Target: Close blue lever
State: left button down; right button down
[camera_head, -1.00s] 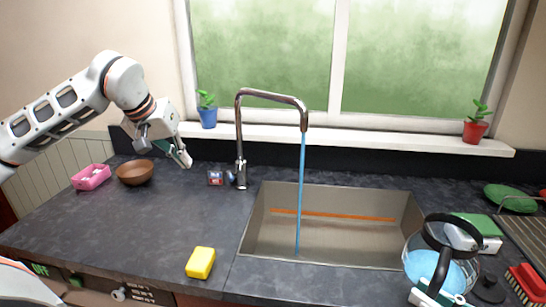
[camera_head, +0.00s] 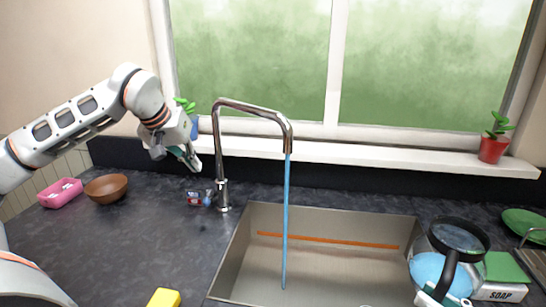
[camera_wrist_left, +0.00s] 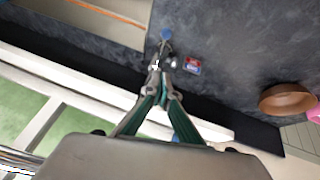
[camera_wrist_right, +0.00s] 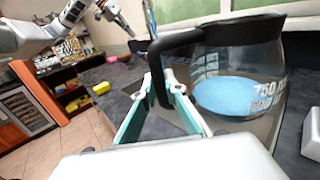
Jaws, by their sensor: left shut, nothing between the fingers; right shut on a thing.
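The faucet (camera_head: 220,150) stands behind the sink, and a blue stream of water (camera_head: 286,220) runs from its spout. A small blue lever (camera_head: 208,198) is at the faucet's base, beside a red and blue label (camera_head: 194,198). It also shows in the left wrist view (camera_wrist_left: 166,33). My left gripper (camera_head: 196,168) is shut and empty, above and slightly left of the lever in the head view. My right gripper (camera_wrist_right: 164,90) is shut on the black handle of a glass jug (camera_head: 428,268) holding blue liquid, at the sink's right edge.
The sink (camera_head: 330,265) lies in front of the faucet. A brown bowl (camera_head: 106,190) and a pink dish (camera_head: 60,193) sit at left. A yellow sponge (camera_head: 163,298) lies in front. A soap box (camera_head: 502,292) stands right. The counter between bowl and sponge is clear.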

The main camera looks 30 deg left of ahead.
pick_arm(q)
send_over(213, 196)
jog(key=s+a, duration=0.1)
jog(key=a, duration=0.1)
notch_tip(213, 196, down, 6)
pick_arm(e)
jog(key=shift+w+f+b, duration=0.1)
jog(key=shift+f+b, duration=0.2)
jog(key=shift+f, duration=0.25)
pick_arm(q)
jog(key=shift+s+d+f+b, duration=0.15)
jog(key=shift+d+f, duration=0.1)
jog(key=shift+f, duration=0.25)
jog(key=shift+s+d+f+b, duration=0.1)
jog(key=shift+s+d+f, duration=0.15)
jog(key=shift+f, duration=0.25)
jog(key=shift+s+d+f+b, duration=0.1)
jog(key=shift+d+f, duration=0.15)
jog(key=shift+f, duration=0.25)
pick_arm(e)
jog(key=shift+f, duration=0.1)
